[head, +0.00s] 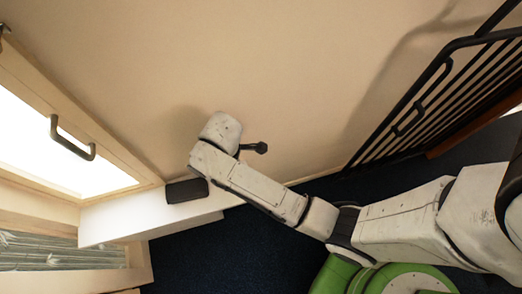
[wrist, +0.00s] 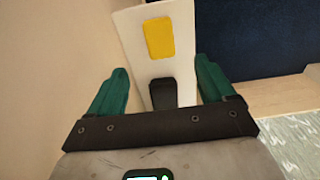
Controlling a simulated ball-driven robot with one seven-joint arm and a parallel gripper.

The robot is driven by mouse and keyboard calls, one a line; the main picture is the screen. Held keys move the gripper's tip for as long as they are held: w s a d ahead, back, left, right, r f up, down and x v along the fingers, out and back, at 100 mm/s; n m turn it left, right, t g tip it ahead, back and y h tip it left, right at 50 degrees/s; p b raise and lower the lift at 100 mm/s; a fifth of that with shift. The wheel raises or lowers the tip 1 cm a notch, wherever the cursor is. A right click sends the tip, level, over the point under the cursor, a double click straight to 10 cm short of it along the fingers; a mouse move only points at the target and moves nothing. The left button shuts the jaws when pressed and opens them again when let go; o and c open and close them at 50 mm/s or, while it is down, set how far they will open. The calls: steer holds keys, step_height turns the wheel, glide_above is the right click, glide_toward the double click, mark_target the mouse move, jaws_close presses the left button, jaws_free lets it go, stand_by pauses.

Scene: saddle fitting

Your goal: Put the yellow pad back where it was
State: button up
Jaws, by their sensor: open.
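The yellow pad (wrist: 159,37) lies flat on a white ledge (wrist: 128,23) in the wrist view, beyond my fingertips and apart from them. In the head view I cannot see the pad. My gripper (wrist: 160,66) is open, with its two teal fingers spread and nothing held between them. A dark block (wrist: 162,92) shows between the fingers on the ledge, nearer to me than the pad. In the head view the fingers are hidden by my arm.
In the head view a dark block (head: 187,190) rests on the white ledge (head: 115,219) beside a bright window with a handle (head: 73,139). A beige wall (head: 270,60) runs behind the ledge. A black railing (head: 440,100) stands at right. Dark blue floor (head: 225,255) lies below.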

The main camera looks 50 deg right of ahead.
steer(key=shift+s, duration=0.1)
steer(key=s+d+r+m, duration=0.3)
steer(key=s+d+m, duration=0.1)
steer(key=s, duration=0.4)
steer(key=s+d+r+m+t, duration=0.1)
steer(key=s+d+r+m, duration=0.2)
steer(key=s+m, duration=0.4)
steer(key=shift+s+d+r, duration=0.3)
steer(key=shift+s+d, duration=0.15)
steer(key=shift+s, duration=0.2)
